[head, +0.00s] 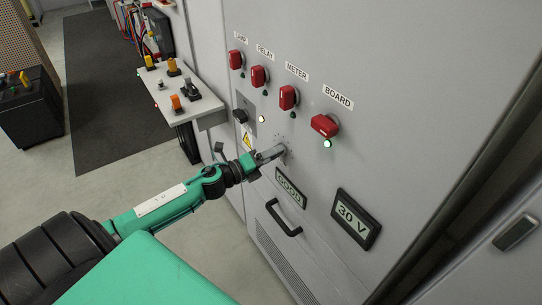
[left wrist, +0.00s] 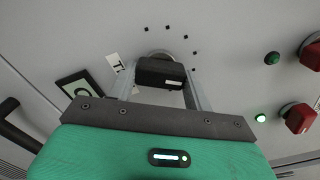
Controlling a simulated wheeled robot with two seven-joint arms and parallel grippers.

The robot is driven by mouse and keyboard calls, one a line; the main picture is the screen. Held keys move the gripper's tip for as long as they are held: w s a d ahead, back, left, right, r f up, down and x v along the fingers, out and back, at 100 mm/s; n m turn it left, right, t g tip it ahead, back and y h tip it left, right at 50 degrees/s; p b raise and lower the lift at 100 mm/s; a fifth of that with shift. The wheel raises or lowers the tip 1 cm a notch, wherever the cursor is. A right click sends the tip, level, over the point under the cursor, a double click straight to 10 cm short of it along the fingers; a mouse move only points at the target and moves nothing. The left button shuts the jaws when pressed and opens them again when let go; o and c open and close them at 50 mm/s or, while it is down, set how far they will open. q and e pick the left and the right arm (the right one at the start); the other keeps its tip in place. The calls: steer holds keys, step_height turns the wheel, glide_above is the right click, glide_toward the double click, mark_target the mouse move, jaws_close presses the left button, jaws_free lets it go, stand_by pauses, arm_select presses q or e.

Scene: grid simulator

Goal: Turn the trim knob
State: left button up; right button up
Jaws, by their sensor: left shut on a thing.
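The trim knob (left wrist: 161,73) is black with a pale mark on its edge, on a round grey base with an arc of black dots around it. In the left wrist view it sits between the two fingers of my left gripper (left wrist: 165,88), which is shut on it. In the head view my left gripper (head: 274,154) reaches the grey cabinet front (head: 400,90) from the left and hides most of the knob. A label beside the knob is partly hidden by a finger. My right gripper is not in view.
Red switches labelled LAMP (head: 236,60), RELAY (head: 259,76), METER (head: 288,97) and BOARD (head: 325,125) sit above the knob. The lamp under BOARD (head: 327,143) glows. Below are a GOOD display (head: 290,188), a 30 V display (head: 356,219) and a black handle (head: 283,219). A small shelf (head: 190,105) juts out left.

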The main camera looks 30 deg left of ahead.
arm_select(q)
steer(key=shift+f, duration=0.1)
steer(key=o, duration=1)
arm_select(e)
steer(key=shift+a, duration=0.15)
arm_select(q)
steer(key=shift+s, duration=0.1)
steer(key=b+v, duration=0.3)
steer(key=v, duration=1)
steer(key=shift+s+a, duration=0.15)
steer(key=shift+s, duration=0.15)
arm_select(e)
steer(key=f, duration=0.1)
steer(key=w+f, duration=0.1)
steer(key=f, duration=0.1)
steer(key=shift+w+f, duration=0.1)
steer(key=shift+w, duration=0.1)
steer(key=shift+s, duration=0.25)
